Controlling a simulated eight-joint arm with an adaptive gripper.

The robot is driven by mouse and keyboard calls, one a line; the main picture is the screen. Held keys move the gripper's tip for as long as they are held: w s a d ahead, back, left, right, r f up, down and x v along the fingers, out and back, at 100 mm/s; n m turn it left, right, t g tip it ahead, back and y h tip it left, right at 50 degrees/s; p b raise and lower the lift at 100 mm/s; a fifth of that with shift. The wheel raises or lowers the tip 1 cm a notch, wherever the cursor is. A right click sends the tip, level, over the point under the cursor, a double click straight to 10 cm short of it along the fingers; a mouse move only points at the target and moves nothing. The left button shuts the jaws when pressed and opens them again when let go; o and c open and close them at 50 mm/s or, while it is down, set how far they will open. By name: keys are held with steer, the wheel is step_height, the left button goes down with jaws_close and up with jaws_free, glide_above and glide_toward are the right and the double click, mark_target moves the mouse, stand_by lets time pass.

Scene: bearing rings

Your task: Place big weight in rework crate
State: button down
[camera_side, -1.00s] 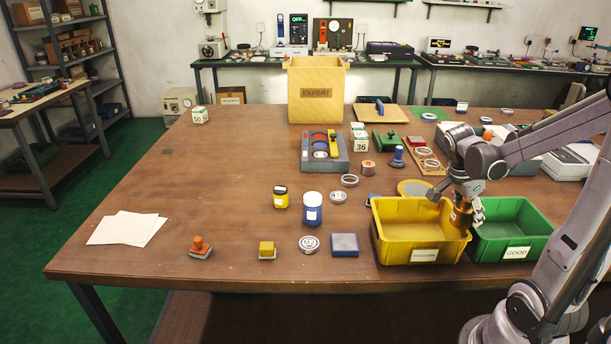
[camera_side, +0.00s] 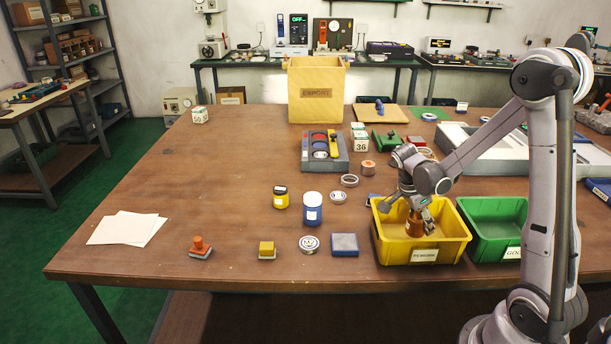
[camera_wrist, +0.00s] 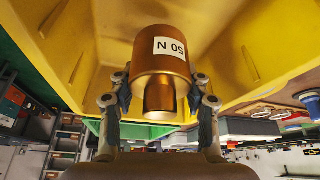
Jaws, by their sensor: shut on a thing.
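The big weight (camera_wrist: 165,75) is a copper-coloured cylinder with a narrower neck and a white label reading "50 N", upside down in the wrist view. My gripper (camera_wrist: 160,98) is shut on it, one finger on each side of the neck. In the side view my gripper (camera_side: 418,207) points down at the yellow rework crate (camera_side: 424,256), and the weight (camera_side: 414,226) is within the crate's opening. I cannot tell whether the weight touches the crate floor. The crate's front label reads "REWORK".
The green crate (camera_side: 500,211) labelled "GOOD" stands right beside the yellow one. A blue-grey block (camera_side: 345,244), a ring (camera_side: 309,244) and a blue jar (camera_side: 312,208) sit to the left. The table's left middle is clear.

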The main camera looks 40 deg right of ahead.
mark_target(419, 230)
steer(key=shift+f, duration=1.7)
steer(key=shift+f, duration=0.15)
steer(key=c, duration=0.6)
jaws_free()
